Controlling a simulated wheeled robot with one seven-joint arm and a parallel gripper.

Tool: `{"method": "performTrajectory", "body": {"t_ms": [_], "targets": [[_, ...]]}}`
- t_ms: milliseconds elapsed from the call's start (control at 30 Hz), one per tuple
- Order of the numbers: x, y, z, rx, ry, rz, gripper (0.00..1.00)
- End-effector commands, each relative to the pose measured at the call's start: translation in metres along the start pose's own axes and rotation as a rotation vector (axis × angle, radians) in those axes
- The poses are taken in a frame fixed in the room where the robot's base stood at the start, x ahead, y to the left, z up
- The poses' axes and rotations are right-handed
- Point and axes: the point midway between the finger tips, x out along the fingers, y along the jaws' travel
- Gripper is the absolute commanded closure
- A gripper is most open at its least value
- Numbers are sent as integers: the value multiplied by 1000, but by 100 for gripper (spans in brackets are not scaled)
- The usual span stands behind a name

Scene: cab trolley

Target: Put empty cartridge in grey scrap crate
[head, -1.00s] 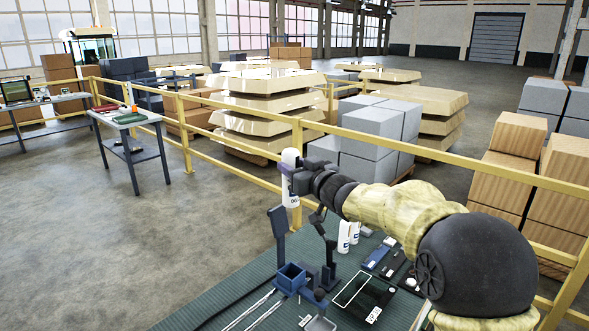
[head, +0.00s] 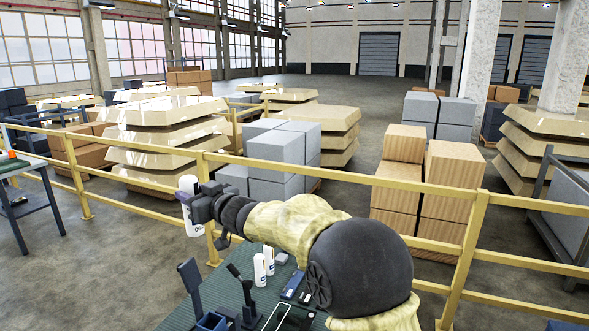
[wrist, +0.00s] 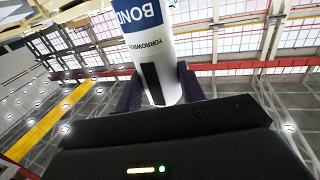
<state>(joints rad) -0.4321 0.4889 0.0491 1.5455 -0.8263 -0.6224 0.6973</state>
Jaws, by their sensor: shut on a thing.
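Two more white cartridges (head: 260,270) stand on the bench below my arm. I cannot make out a grey scrap crate in either view.
A yellow railing (head: 330,176) runs behind the bench. Stacked grey blocks (head: 268,150), brown cartons (head: 455,175) and beige stacks (head: 165,140) stand beyond it. Dark stands and a blue holder (head: 212,321) rise from the bench. A second table (head: 22,166) is at far left.

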Motion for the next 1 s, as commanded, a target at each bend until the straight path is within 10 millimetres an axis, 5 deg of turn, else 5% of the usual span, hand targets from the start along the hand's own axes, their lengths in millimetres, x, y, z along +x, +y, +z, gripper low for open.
{"method": "performTrajectory", "body": {"t_ms": [33, 467, 1000], "targets": [[0, 0, -21, 0, 3, 0, 94], [0, 0, -96, 0, 2, 0, 94], [0, 0, -136, 0, 2, 0, 94]]}}
